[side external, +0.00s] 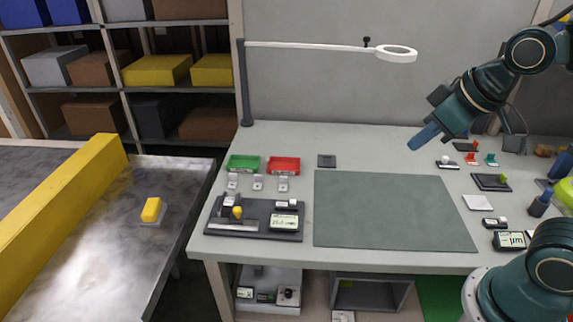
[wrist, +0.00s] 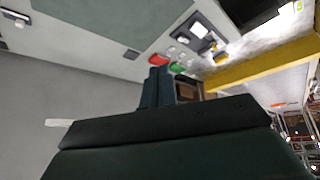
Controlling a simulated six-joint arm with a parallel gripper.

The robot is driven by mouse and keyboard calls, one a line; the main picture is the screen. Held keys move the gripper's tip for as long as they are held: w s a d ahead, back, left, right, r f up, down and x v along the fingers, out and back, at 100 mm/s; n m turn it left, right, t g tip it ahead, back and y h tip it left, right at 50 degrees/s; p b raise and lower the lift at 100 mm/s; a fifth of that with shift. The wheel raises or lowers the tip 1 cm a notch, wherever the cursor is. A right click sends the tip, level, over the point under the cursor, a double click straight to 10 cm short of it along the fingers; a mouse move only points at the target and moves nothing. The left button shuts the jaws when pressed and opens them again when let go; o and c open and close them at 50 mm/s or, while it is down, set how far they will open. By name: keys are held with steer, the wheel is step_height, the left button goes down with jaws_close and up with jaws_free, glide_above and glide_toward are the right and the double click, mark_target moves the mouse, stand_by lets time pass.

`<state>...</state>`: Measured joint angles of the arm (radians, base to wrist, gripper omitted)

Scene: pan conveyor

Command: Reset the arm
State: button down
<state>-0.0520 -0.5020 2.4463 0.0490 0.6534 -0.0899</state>
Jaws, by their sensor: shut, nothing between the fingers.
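My gripper (side external: 424,137) is in the air at the right side of the workbench (side external: 265,140), above its back part. Its blue fingers are shut and empty, pointing down and to the left. In the wrist view the shut fingers (wrist: 157,87) show at the middle, with the dark gripper body below them. My fingers are clear of the table and its items.
A green-grey mat (side external: 390,210) lies mid-table, bare. A dark fixture board (side external: 255,222), a green bin (side external: 244,164) and a red bin (side external: 284,166) are at left. A lamp arm (side external: 310,45) reaches across the back. The conveyor (side external: 110,225) carries a yellow-topped part (side external: 152,210).

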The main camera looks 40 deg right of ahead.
steer(key=s+m, duration=0.1)
steer(key=s, duration=0.6)
steer(key=shift+s+r+g, duration=0.3)
steer(key=shift+s+r, duration=0.05)
